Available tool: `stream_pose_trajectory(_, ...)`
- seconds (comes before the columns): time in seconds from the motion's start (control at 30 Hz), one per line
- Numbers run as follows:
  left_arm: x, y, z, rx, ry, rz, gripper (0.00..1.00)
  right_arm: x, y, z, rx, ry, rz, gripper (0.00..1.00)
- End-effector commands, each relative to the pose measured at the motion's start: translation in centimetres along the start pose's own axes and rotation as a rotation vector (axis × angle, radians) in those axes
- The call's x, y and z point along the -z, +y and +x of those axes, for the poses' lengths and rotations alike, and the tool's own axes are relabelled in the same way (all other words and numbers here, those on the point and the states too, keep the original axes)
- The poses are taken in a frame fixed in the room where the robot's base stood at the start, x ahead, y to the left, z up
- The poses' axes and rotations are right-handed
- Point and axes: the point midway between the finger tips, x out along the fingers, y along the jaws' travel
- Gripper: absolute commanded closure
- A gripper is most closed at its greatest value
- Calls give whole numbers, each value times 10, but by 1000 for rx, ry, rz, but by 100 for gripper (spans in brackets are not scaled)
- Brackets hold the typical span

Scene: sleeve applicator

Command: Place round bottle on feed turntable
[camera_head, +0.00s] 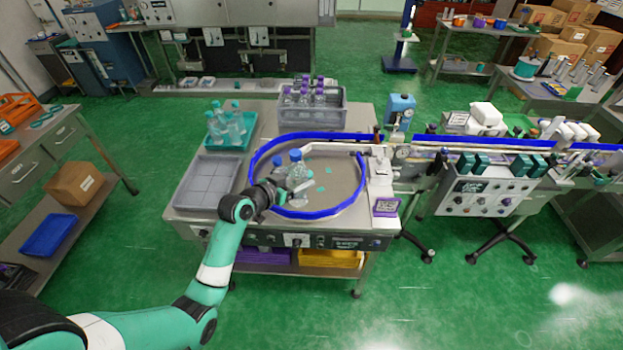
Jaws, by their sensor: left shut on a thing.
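Small teal pieces lie on the disc. My right gripper is not in view.
A teal tray (247,143) holds several clear bottles at the back left. A grey crate (340,118) holds purple-capped bottles behind the turntable. An empty grey divided tray (206,183) lies left of it. A conveyor (480,146) runs off to the right.

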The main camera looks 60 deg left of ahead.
Motion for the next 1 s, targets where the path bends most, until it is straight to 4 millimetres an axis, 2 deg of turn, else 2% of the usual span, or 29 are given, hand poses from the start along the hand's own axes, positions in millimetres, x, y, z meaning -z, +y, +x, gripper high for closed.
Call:
stream_pose_trajectory(0.1,-10,-5,33,1,8,3,100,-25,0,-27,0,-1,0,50)
stream_pose_trajectory(0.3,-13,-14,87,0,8,2,100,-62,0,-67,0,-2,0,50)
stream_pose_trajectory(0.47,-26,-18,116,0,6,1,100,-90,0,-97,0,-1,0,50)
stream_pose_trajectory(0.57,-34,-21,136,-1,3,1,100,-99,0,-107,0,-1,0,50)
stream_pose_trajectory(0.7,-35,-24,148,0,4,1,100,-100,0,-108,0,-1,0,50)
stream_pose_trajectory(0.87,-35,-24,151,0,6,2,100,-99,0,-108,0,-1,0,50)
stream_pose_trajectory(1.0,-51,-25,161,0,3,0,100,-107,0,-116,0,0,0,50)
